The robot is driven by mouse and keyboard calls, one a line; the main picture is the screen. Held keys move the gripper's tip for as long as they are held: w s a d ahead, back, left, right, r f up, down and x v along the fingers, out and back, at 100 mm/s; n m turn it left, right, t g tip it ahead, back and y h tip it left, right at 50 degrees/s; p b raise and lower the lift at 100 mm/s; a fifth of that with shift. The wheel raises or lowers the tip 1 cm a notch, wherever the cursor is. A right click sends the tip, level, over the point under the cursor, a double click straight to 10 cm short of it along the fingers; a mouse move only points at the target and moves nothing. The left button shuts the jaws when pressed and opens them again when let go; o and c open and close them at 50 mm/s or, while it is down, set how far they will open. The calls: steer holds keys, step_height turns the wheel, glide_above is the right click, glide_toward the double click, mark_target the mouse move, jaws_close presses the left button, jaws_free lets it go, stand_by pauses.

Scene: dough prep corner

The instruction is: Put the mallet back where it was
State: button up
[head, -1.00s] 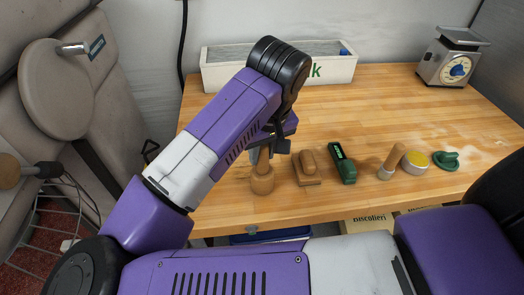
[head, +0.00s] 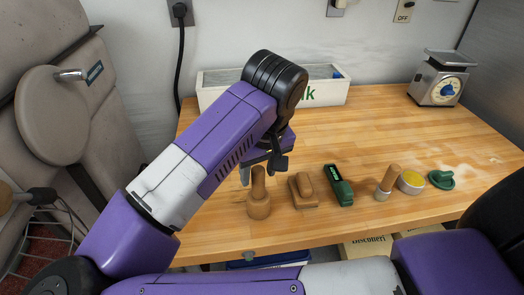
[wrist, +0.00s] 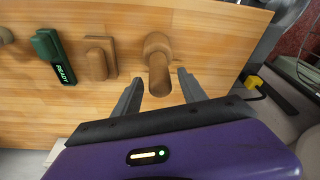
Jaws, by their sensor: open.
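The wooden mallet (head: 258,207) stands upright on the table, head down and handle up, at the left end of a row of tools. My gripper (head: 262,171) is open just behind the top of its handle in the head view. In the wrist view, the mallet (wrist: 157,48) stands with its handle pointing toward my open gripper (wrist: 160,77). The two fingertips are to either side of the handle end, with visible gaps and nothing held.
A white planter box (head: 220,92) and a scale (head: 439,79) stand behind. The middle tabletop is clear.

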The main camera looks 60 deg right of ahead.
steer(key=v, duration=1)
steer(key=shift+b, duration=0.35)
